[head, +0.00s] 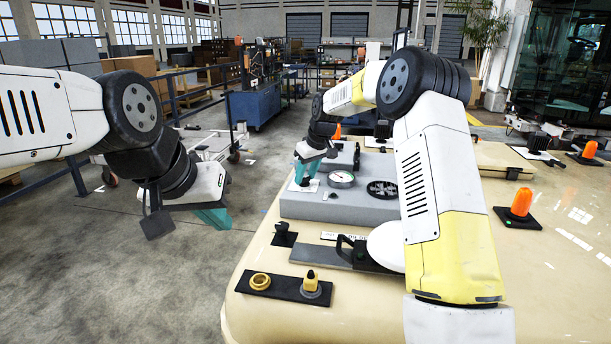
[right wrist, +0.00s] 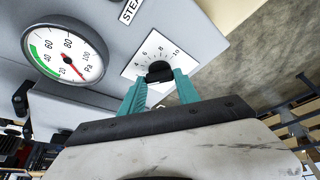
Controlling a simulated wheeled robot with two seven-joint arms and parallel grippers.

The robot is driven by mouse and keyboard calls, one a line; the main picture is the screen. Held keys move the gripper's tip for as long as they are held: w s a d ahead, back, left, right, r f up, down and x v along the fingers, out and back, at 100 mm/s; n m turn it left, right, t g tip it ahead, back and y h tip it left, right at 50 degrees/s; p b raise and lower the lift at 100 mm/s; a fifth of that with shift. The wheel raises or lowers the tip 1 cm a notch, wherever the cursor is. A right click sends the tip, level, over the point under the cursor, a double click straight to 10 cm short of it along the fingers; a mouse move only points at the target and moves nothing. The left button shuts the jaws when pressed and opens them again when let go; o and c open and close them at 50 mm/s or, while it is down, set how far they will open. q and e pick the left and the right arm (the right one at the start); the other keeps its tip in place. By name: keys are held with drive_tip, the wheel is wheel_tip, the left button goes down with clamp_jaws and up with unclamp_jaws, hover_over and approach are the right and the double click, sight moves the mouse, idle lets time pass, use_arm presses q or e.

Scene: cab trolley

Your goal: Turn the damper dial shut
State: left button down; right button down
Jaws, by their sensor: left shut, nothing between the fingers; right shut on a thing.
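The damper dial is a small black knob (right wrist: 158,69) on a white square plate (right wrist: 146,50) with a printed scale, numbers 4 to 10 readable, in the right wrist view. My right gripper (right wrist: 160,82) has its teal fingers closed on the knob from both sides. The lower part of the scale is hidden by the fingers. In the head view the plate (head: 297,186) shows at the left end of a grey panel, with my right gripper (head: 306,170) over it. My left gripper (head: 213,216) is shut and empty, hanging over the floor left of the trolley top.
A round gauge (right wrist: 67,52) with a green band and red needle sits beside the dial on the grey panel (head: 330,209). Orange beacons (head: 521,203) are at right.

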drive_tip(key=n, duration=0.2)
drive_tip(key=n+g+y, duration=0.1)
drive_tip(key=n, duration=0.1)
drive_tip(key=shift+w+g, duration=0.1)
drive_tip(key=shift+g, duration=0.2)
drive_tip(key=shift+w+n+g, duration=0.1)
drive_tip(key=shift+n+g, duration=0.4)
drive_tip(key=shift+n, duration=1.3)
drive_tip(key=shift+d, duration=0.1)
drive_tip(key=c, duration=0.9)
unclamp_jaws()
drive_tip(key=shift+y, duration=0.3)
drive_tip(key=shift+v, duration=3.85)
drive_tip(key=shift+w, duration=0.1)
